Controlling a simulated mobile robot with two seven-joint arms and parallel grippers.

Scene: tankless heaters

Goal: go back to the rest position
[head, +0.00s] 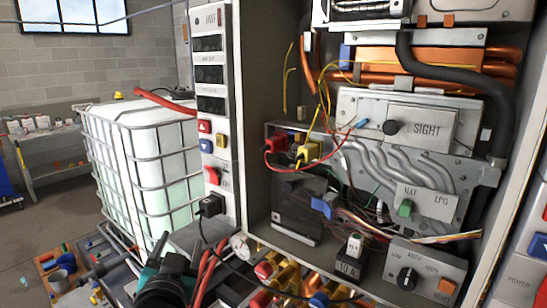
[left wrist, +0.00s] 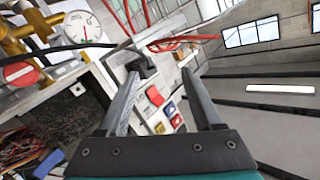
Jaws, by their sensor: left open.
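My left gripper (head: 172,262) is at the bottom of the head view, left of the open heater cabinet and in front of the lower end of its grey control strip (head: 208,130). In the left wrist view the two fingers of this gripper (left wrist: 160,75) stand wide apart with nothing between them. Behind them are the cabinet side with its coloured buttons (left wrist: 155,97) and a small black box on the cord. My right gripper is in neither view.
The cabinet holds copper pipes (head: 375,75), wires, a SIGHT panel (head: 428,128) and a knob box (head: 425,275). A caged white tank (head: 145,160) stands left behind. Valves, red hoses and a black cord (head: 225,258) are close to my left gripper. A gauge (left wrist: 82,27) is nearby.

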